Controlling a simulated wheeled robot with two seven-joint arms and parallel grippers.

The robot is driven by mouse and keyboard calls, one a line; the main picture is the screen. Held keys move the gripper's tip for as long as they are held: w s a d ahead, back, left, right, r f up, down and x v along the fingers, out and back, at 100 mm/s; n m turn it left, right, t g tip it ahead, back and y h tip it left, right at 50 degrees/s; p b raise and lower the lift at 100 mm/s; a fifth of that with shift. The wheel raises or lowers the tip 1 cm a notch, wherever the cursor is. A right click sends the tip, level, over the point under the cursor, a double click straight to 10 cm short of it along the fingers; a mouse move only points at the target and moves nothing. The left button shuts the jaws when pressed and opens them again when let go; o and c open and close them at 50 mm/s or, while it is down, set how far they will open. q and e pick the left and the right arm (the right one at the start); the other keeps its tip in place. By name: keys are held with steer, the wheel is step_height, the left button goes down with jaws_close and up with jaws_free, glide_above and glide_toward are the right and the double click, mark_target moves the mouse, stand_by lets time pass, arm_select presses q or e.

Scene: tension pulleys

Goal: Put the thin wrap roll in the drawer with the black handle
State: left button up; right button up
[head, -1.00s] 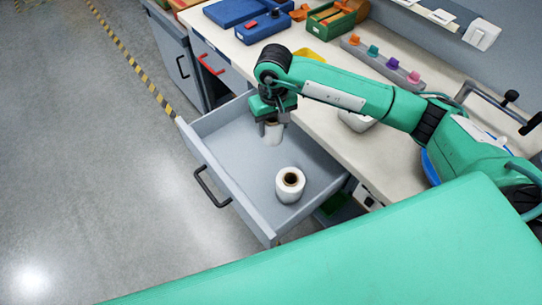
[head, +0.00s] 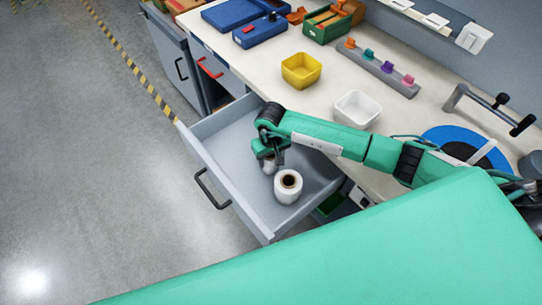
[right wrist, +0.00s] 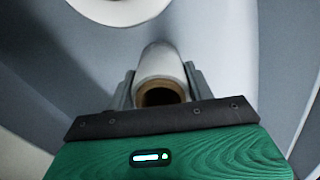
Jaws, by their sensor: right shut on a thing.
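The drawer (head: 232,203) with the black handle (head: 212,190) is pulled open. My right gripper (head: 268,156) is inside or just over it, shut on the thin wrap roll (head: 270,166), a narrow white roll. In the right wrist view the thin wrap roll (right wrist: 160,64), with its brown core end, sits between the two fingers of the gripper (right wrist: 162,88). A thicker white roll (head: 288,190) stands upright in the drawer, close beside it. I cannot tell whether the thin roll touches the drawer floor. My left gripper is not in view.
The drawer with the red handle (head: 209,66) is beside the open one. On the bench are a yellow bin (head: 301,71), a white bin (head: 356,109), a rack of coloured pieces (head: 378,66) and a blue disc (head: 440,137). The drawer's back-left part is free.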

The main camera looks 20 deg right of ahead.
steer(key=shift+f, duration=0.1)
steer(key=o, duration=1)
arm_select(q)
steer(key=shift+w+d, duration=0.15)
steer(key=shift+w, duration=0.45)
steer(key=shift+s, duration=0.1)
arm_select(e)
steer(key=shift+r, duration=0.3)
arm_select(q)
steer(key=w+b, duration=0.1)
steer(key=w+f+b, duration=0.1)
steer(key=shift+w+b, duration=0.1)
steer(key=shift+b, duration=0.3)
arm_select(e)
step_height(320, 180, up, 12)
steer(key=shift+f, duration=0.1)
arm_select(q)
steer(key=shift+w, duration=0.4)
